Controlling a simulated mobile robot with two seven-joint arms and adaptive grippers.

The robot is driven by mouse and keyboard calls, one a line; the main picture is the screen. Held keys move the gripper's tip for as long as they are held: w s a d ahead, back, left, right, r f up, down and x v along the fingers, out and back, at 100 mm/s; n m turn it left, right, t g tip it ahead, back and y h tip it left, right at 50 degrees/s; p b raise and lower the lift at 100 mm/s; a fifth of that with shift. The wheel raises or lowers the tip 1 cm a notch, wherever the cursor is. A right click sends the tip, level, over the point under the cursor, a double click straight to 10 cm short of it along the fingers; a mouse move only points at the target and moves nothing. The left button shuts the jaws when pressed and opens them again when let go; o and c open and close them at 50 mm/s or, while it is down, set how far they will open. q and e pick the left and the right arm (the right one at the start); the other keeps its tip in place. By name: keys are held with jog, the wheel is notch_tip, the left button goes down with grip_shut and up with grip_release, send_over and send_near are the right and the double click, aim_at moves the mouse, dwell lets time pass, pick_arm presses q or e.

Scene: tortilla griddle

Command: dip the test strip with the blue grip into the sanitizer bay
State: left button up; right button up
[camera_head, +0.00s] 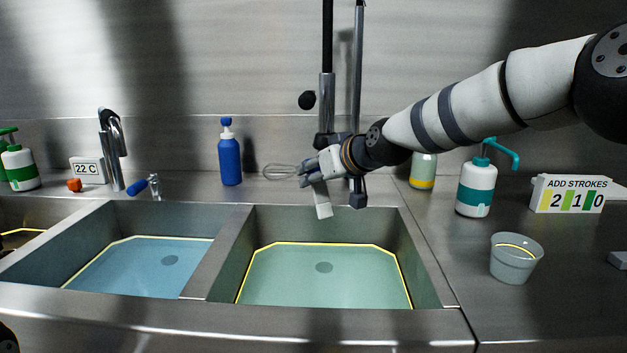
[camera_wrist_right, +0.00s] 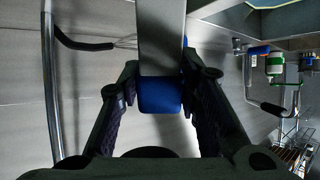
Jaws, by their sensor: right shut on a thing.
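My right gripper (camera_head: 320,176) is above the back edge of the right-hand bay in the head view. It is shut on the test strip's blue grip (camera_wrist_right: 160,96), which sits between both fingers in the right wrist view. The pale grey strip (camera_head: 322,205) hangs down, slightly tilted, its lower end in front of the bay's back wall and apart from the liquid. The right bay (camera_head: 228,262) holds greenish liquid and the left bay (camera_head: 50,252) holds blue liquid; no label shows which is sanitizer. My left gripper is not in view.
A whisk (camera_head: 280,171) and blue bottle (camera_head: 229,155) are behind the bays, left of the gripper. A vertical pole (camera_head: 327,85) stands close behind it. A teal pump bottle (camera_head: 476,188), clear cup (camera_head: 515,258) and "ADD STROKES" sign (camera_head: 570,194) stand on the right counter.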

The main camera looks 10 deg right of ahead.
aim_at(321, 185)
pick_arm(q)
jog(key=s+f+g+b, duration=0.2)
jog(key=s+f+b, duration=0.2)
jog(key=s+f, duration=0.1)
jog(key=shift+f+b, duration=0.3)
jog(key=shift+b, duration=0.05)
pick_arm(e)
notch_tip(321, 185, down, 21)
jog(key=shift+r, duration=0.15)
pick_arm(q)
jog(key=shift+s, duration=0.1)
pick_arm(e)
jog(key=shift+r, duration=0.1)
dwell(2.6)
jog(key=shift+r+p, duration=2.65)
jog(key=shift+r, duration=6.2)
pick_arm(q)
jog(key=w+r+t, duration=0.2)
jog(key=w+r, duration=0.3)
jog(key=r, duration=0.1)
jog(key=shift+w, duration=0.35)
pick_arm(e)
jog(key=shift+f, duration=0.15)
